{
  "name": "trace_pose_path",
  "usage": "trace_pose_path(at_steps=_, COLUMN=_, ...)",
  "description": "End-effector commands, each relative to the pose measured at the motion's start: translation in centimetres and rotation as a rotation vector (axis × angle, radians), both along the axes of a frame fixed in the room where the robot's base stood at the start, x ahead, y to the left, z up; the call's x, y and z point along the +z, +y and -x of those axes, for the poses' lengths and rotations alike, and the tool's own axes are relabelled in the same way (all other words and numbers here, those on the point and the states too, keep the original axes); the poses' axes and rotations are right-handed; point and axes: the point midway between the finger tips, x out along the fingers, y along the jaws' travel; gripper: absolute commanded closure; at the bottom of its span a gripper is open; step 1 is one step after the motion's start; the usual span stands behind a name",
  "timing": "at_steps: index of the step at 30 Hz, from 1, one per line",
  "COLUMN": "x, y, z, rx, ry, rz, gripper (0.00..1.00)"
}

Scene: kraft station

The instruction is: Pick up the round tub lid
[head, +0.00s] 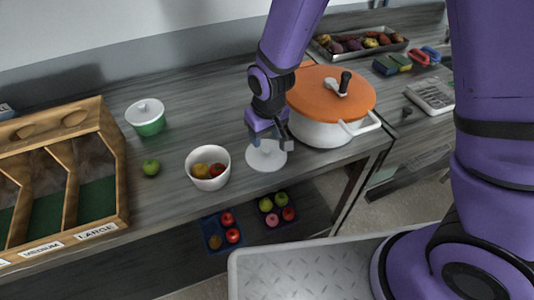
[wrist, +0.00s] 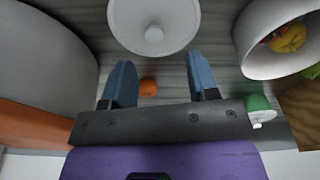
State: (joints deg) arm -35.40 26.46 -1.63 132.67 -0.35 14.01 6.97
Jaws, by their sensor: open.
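The round tub lid (head: 266,156) is a pale grey-white disc with a small knob in the middle. It lies flat on the grey wooden counter, between the white bowl and the big pot. In the wrist view the lid (wrist: 153,28) is at the top centre, just beyond the fingertips, with its knob facing me and its top edge cut off. My gripper (head: 272,137) is above the lid's far side in the head view, partly hiding it. In the wrist view my gripper's blue fingers (wrist: 160,76) are wide apart with nothing held between them.
A white pot (head: 321,133) with an orange lid stands close right of the lid. A white bowl of fruit (head: 208,183) is at its left. A green tub (head: 147,125), a green apple (head: 151,167) and a wooden sorting box (head: 118,160) are farther left. An orange fruit (wrist: 148,87) shows between my fingers.

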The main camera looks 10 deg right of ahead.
Motion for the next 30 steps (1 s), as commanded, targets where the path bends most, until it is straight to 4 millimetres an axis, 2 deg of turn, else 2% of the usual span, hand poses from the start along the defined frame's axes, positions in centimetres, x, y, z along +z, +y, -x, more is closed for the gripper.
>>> trace_pose_path(at_steps=8, x=-1.6, y=-0.1, z=-0.2, rx=-0.001, ry=0.001, rz=0.000, gripper=0.46)
trace_pose_path(at_steps=18, x=-5.6, y=-0.4, z=-0.7, rx=-0.001, ry=0.001, rz=0.000, gripper=0.46)
trace_pose_path(at_steps=28, x=-6.1, y=-0.4, z=-0.8, rx=-0.001, ry=-0.001, rz=-0.001, gripper=0.46)
trace_pose_path(at_steps=29, x=-6.1, y=-0.4, z=-0.8, rx=-0.001, ry=0.000, rz=0.000, gripper=0.48)
trace_pose_path(at_steps=30, x=-6.1, y=-0.4, z=-0.8, rx=-0.001, ry=0.000, rz=0.000, gripper=0.57)
